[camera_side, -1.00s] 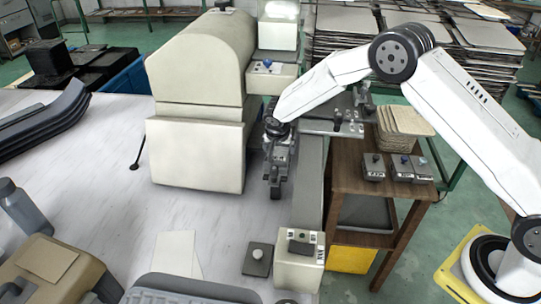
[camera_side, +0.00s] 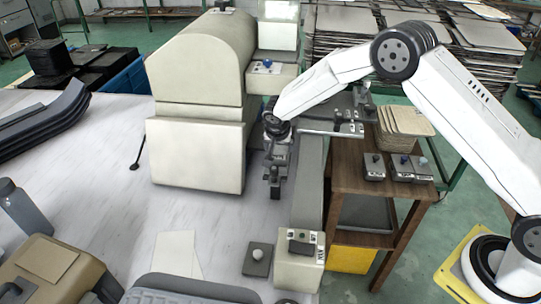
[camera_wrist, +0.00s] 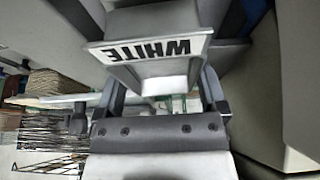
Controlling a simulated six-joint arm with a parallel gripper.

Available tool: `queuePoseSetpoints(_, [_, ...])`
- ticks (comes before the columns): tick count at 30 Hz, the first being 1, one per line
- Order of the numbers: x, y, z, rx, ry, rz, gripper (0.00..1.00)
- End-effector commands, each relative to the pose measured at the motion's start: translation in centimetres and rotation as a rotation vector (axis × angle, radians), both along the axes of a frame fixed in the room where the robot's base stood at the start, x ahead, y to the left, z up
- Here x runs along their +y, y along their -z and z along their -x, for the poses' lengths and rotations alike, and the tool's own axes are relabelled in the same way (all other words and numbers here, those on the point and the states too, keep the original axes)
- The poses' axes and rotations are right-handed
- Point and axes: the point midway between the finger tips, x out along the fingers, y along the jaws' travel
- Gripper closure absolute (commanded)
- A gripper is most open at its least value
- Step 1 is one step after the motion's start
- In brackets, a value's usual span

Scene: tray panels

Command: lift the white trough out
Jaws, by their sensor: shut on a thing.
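The white trough (camera_wrist: 162,68) shows in the wrist view as a pale, tapering piece with a "WHITE" label that appears upside down. My gripper (camera_wrist: 161,88) has one finger on each side of it and is shut on it. In the side view my gripper (camera_side: 275,176) points down beside the right side of the large cream machine, above the white bench. There the trough is too small and too covered by my gripper to make out clearly.
The cream machine (camera_side: 198,150) stands close on the left of my gripper. A grey rail (camera_side: 308,185) runs on its right, beside a wooden stand (camera_side: 345,182) with small switch boxes. A control box (camera_side: 299,268) stands in front.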

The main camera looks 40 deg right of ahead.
Motion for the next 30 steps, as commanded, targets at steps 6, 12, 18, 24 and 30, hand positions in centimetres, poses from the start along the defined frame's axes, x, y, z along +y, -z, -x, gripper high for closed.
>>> queuePoseSetpoints(6, [0.0,-2.3,-0.1,-0.005,0.001,0.001,0.9])
queuePoseSetpoints(12, [-0.1,-4.2,1.2,-0.003,0.001,0.001,0.9])
queuePoseSetpoints(18, [-0.1,-6.6,3.2,-0.004,0.0,0.001,0.9])
queuePoseSetpoints(24, [-0.2,-9.0,5.5,-0.003,0.0,0.001,0.9])
queuePoseSetpoints(30, [-0.3,-10.3,8.6,-0.003,0.0,0.001,0.9])
